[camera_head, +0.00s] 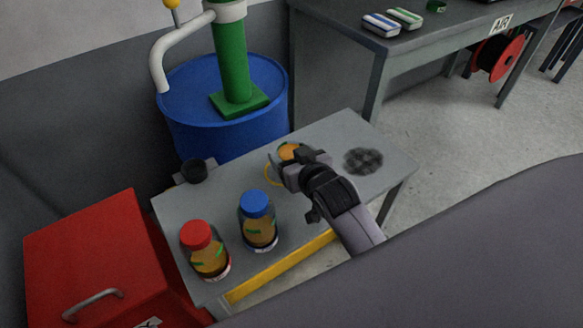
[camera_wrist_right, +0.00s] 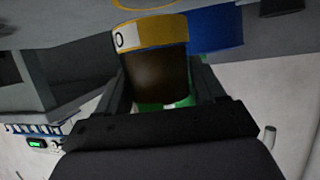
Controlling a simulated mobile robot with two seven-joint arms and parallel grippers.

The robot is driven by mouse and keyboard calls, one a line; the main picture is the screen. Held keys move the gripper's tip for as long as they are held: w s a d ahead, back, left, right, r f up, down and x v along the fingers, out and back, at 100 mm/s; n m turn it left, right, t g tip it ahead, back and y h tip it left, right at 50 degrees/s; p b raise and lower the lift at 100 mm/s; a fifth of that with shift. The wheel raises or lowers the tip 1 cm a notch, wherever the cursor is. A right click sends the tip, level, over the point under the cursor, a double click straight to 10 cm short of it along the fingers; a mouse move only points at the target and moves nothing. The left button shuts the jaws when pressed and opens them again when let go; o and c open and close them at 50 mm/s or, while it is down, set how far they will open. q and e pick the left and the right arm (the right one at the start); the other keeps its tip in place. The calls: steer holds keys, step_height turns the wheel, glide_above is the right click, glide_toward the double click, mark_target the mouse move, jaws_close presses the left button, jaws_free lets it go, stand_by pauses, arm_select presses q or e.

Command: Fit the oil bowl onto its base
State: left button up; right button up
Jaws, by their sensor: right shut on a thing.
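My right gripper (camera_head: 288,168) is over the back middle of the grey table. It is shut on the oil bowl (camera_wrist_right: 154,75), a dark brown cylinder with a yellow band and a white patch. In the head view, the orange-yellow part of the bowl (camera_head: 289,151) shows just beyond the jaws; the rest is hidden. A thin yellow ring (camera_head: 268,178) shows on the table beside the gripper. A black round fitting (camera_head: 194,171) on a grey bracket stands at the table's back left edge; I cannot tell whether it is the base. My left gripper is not in view.
A red-capped jar (camera_head: 209,257) and a blue-capped jar (camera_head: 259,228) stand at the front left of the table. A dark mesh patch (camera_head: 363,161) lies at right. A blue drum (camera_head: 190,112) with a green pump (camera_head: 232,65) stands behind; a red cabinet (camera_head: 92,258) stands left.

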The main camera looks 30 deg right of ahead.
steer(key=shift+f+b, duration=0.35)
steer(key=shift+f, duration=1.3)
steer(key=shift+f, duration=0.1)
steer(key=o, duration=1.2)
